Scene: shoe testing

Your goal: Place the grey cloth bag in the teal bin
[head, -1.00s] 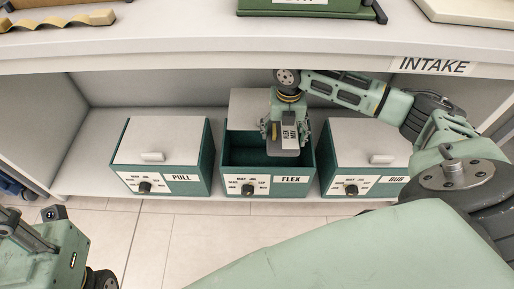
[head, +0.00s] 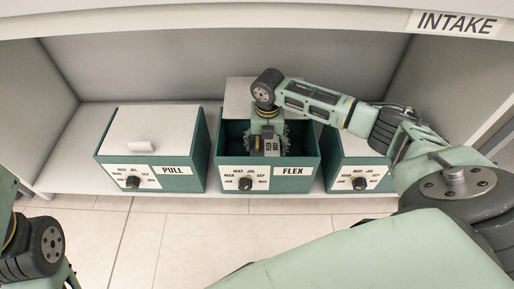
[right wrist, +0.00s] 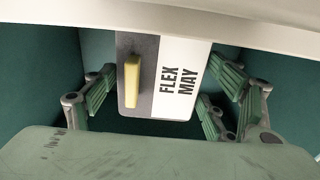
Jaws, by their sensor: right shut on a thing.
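The grey cloth bag (head: 271,148) has a white label reading FLEX MAY and a yellow strip, seen clearly in the right wrist view (right wrist: 148,62). My right gripper (head: 268,142) is shut on the bag and points down inside the open teal bin marked FLEX (head: 296,187). In the right wrist view, the fingers of my right gripper (right wrist: 165,80) stand on both sides of the bag, with teal walls around them. The bag's lower end is hidden, so I cannot tell whether it touches the bin floor. My left gripper is out of view; only part of that arm shows lower left.
A closed teal bin marked PULL (head: 186,183) stands to the left. Another lidded teal bin (head: 345,150) stands to the right, partly behind my right arm. All are on a low shelf (head: 75,165) under a counter marked INTAKE (head: 457,23). The FLEX bin's lid (head: 240,92) is back.

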